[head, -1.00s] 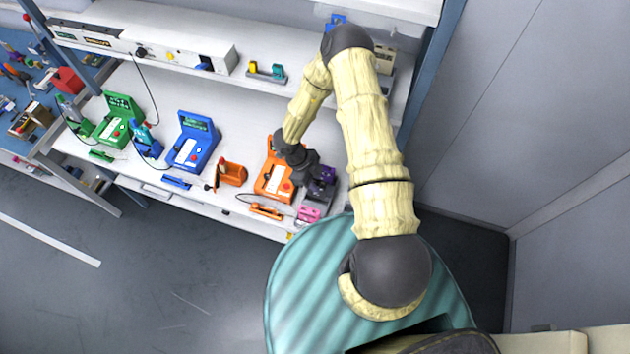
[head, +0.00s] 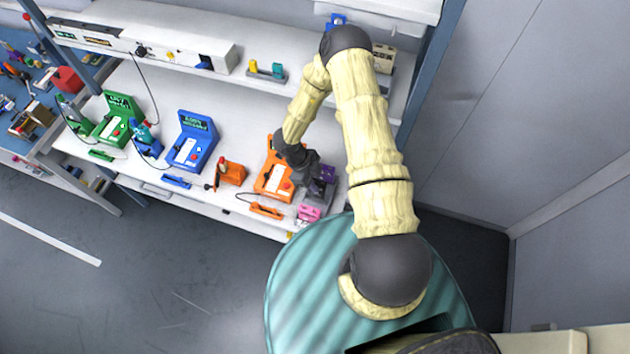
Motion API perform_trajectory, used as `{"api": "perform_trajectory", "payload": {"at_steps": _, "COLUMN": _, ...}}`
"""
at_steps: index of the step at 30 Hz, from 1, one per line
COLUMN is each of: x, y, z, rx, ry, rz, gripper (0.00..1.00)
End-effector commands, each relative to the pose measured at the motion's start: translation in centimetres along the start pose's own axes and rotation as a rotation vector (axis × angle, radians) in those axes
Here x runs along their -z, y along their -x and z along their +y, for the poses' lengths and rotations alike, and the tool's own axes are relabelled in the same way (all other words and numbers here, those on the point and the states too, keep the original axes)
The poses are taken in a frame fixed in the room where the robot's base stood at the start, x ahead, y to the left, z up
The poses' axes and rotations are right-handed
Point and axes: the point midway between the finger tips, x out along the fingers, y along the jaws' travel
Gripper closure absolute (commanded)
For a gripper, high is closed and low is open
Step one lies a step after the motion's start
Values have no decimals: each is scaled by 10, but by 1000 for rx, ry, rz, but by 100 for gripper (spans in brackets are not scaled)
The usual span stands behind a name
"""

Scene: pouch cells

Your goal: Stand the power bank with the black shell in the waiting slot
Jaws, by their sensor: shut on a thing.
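My gripper (head: 311,181) is over the right end of the workbench, just right of the orange tester. It is shut on a small dark thing (head: 318,188) that looks like the power bank with the black shell. Fingers and thing merge at this size, so its tilt is unclear. A rack with purple parts (head: 326,173) stands right beside and behind the gripper, partly covered by it. I cannot make out the waiting slot or whether the held thing touches the rack.
The orange tester (head: 270,181) is close on the gripper's left. Pink pieces (head: 309,213) lie in front, near the bench edge. A blue tester (head: 191,143) and a green tester (head: 118,121) stand farther left. A shelf (head: 290,72) runs above the bench behind.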

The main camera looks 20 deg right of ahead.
Motion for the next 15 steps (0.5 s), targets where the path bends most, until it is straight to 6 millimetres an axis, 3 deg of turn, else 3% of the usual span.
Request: {"api": "perform_trajectory", "payload": {"at_steps": 15, "x": -4, "y": -9, "z": 0, "rx": 0, "ry": 0, "rz": 0, "gripper": 100}}
